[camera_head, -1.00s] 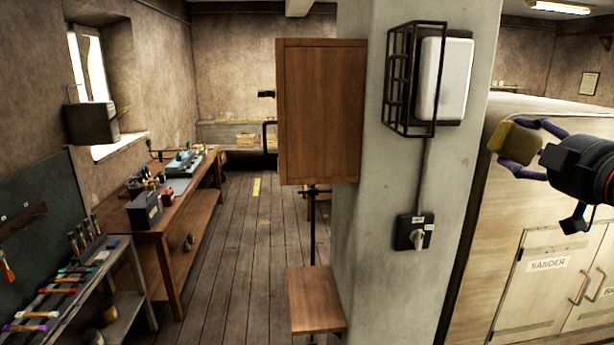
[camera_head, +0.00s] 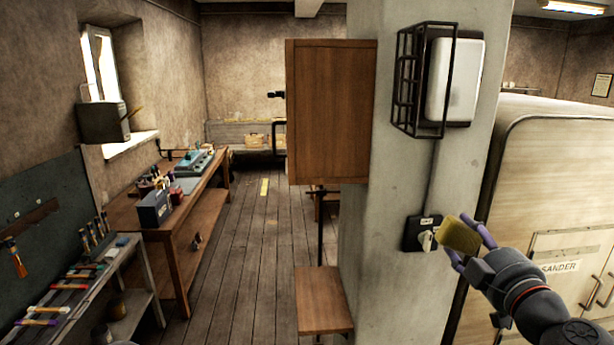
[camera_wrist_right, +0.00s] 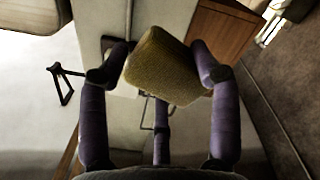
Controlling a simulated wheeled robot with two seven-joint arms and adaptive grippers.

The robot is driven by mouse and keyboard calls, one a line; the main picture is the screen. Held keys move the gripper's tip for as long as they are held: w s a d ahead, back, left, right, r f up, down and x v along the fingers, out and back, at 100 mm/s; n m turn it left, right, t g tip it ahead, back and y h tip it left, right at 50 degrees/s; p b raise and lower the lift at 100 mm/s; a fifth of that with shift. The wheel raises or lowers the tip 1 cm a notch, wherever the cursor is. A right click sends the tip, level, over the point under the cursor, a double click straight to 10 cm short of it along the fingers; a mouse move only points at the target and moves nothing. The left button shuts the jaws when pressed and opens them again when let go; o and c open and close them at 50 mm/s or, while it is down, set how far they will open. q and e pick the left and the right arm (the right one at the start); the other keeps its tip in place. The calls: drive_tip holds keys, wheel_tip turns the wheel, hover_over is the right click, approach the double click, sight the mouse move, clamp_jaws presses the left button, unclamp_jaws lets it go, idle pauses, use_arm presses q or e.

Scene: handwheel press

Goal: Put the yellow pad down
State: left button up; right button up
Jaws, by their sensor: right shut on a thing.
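The yellow pad (camera_head: 459,237) is a small block held in the air in front of the grey pillar, at the lower right of the head view. My right gripper (camera_head: 476,236) is shut on it, its purple fingers around the pad's right side. In the right wrist view the pad (camera_wrist_right: 168,67) sits tilted between the fingertips of the right gripper (camera_wrist_right: 165,75). In the head view the pad overlaps part of a dark switch box (camera_head: 423,233) on the pillar; I cannot tell whether they touch. My left gripper is not in view.
The pillar (camera_head: 400,200) carries a caged white lamp (camera_head: 455,80) and a wooden cabinet (camera_head: 331,112). A wooden shelf (camera_head: 324,300) is below. A pale sander cabinet (camera_head: 560,150) stands at right. A cluttered workbench (camera_head: 130,213) and a tool rack (camera_head: 75,290) line the left wall. The plank floor between is clear.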

drive_tip(key=a+f, duration=0.7)
drive_tip(key=f, duration=0.8)
drive_tip(key=w+a+f, duration=0.1)
drive_tip(key=a+f, duration=0.6)
drive_tip(key=f, duration=0.8)
drive_tip(key=w+a+f+h, duration=0.1)
drive_tip(key=a+f, duration=0.6)
drive_tip(key=f, duration=0.8)
drive_tip(key=shift+a+f+m, duration=0.3)
drive_tip(key=shift+a+f, duration=0.05)
drive_tip(key=shift+a, duration=0.05)
